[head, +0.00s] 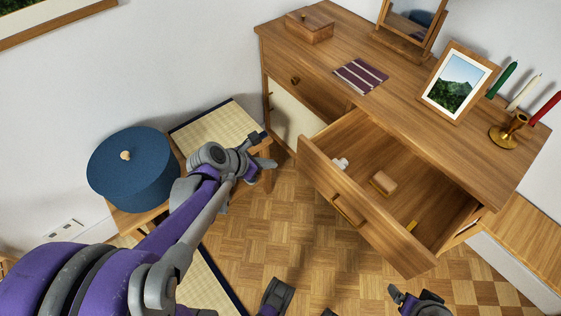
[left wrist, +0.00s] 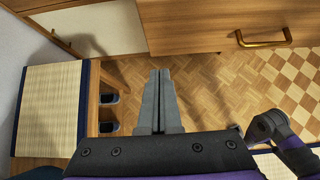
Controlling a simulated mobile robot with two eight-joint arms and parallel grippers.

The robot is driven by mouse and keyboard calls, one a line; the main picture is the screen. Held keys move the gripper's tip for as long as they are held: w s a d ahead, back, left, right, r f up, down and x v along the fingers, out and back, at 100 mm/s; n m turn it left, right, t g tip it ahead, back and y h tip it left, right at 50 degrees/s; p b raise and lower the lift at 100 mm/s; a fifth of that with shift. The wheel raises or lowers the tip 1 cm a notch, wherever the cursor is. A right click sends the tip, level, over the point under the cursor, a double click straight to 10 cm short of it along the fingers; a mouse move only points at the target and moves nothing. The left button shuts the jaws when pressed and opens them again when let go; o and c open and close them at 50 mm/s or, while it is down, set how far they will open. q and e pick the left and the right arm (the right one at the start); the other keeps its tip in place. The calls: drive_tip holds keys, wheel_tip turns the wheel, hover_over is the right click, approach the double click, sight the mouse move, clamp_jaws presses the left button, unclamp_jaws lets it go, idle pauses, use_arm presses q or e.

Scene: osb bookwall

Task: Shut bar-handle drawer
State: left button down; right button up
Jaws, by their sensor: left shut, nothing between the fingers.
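The bar-handle drawer (head: 365,215) of the wooden dresser stands pulled far out in the head view. Its brass bar handle (head: 347,211) is on the front panel and also shows at the top right of the left wrist view (left wrist: 264,41). Inside lie a small white item (head: 341,163), a wooden block (head: 383,184) and a yellow piece (head: 411,226). My left gripper (head: 268,151) is shut and empty, left of the drawer front and apart from it. My right gripper (head: 399,294) shows partly at the bottom edge, below the drawer; its jaw state is unclear.
The dresser top (head: 340,45) carries a wooden box (head: 309,27), a striped cloth (head: 360,76), a picture frame (head: 458,82) and a candle holder (head: 510,128). A blue round box (head: 130,170) and a tatami-topped stool (head: 215,125) stand left. Parquet floor is free before the drawer.

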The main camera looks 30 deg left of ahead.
sight(302, 157)
use_arm(q)
drive_tip(key=shift+w+d+f+b, duration=0.5)
drive_tip(key=shift+w+f, duration=0.55)
drive_tip(key=shift+w, duration=0.55)
drive_tip(key=shift+w+d+f+b, duration=0.35)
drive_tip(key=shift+w+d+f, duration=0.55)
drive_tip(key=shift+w, duration=0.75)
drive_tip(key=shift+w+d+f+b, duration=0.4)
drive_tip(key=shift+w+f, duration=0.8)
drive_tip(key=shift+w, duration=0.4)
use_arm(e)
drive_tip(key=shift+w+f, duration=0.1)
drive_tip(key=shift+f, duration=1.55)
use_arm(q)
drive_tip(key=shift+w, duration=0.1)
